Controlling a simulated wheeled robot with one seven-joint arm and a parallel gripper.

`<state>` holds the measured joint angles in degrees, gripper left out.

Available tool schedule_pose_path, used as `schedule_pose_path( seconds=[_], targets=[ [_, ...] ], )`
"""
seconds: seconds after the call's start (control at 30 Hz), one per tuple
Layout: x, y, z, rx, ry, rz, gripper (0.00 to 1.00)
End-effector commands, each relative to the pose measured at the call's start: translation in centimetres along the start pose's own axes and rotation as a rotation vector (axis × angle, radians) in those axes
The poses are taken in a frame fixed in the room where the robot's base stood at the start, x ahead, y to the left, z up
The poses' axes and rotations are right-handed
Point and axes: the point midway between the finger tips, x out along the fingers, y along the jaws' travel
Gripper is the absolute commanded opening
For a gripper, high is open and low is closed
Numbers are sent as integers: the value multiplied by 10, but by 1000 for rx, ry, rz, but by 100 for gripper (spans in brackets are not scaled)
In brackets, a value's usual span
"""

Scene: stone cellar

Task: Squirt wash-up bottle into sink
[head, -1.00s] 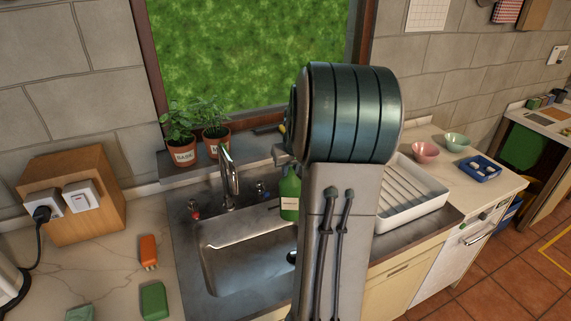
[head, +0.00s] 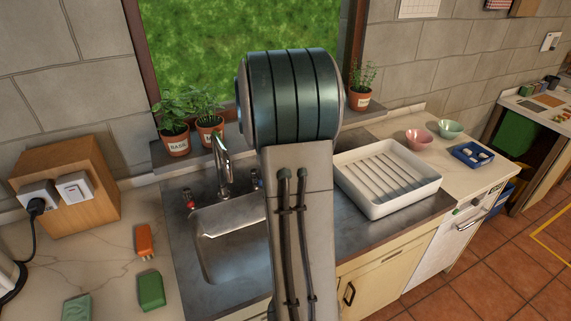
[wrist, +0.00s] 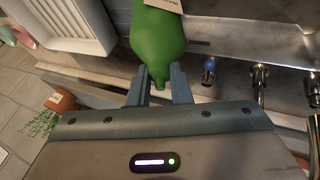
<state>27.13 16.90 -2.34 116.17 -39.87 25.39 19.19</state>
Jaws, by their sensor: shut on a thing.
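The green wash-up bottle (wrist: 157,38) is in the wrist view, with part of a pale label at the top edge. My gripper (wrist: 158,84) is shut on its narrow end, a finger on each side. In the head view my arm hides both gripper and bottle. The steel sink (head: 222,238) is left of my arm in the head view, its right part hidden behind the arm. In the wrist view the bottle is beside the blue-topped tap (wrist: 208,66); I cannot tell whether it touches the steel surface.
A chrome spout (head: 222,160) rises behind the sink. Potted herbs (head: 175,143) stand on the sill. A white draining rack (head: 430,188) is to the right. A wooden socket box (head: 85,205), an orange item (head: 144,240) and a green block (head: 151,290) are on the left counter.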

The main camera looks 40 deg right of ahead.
Motion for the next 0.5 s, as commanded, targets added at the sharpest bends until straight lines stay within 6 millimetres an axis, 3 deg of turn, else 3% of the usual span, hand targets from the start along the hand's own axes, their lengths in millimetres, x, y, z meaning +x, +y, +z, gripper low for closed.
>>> schedule_pose_path(
  seconds=[0.5],
  targets=[
    [20,-10,8,-82,0,182,0]
  ],
)
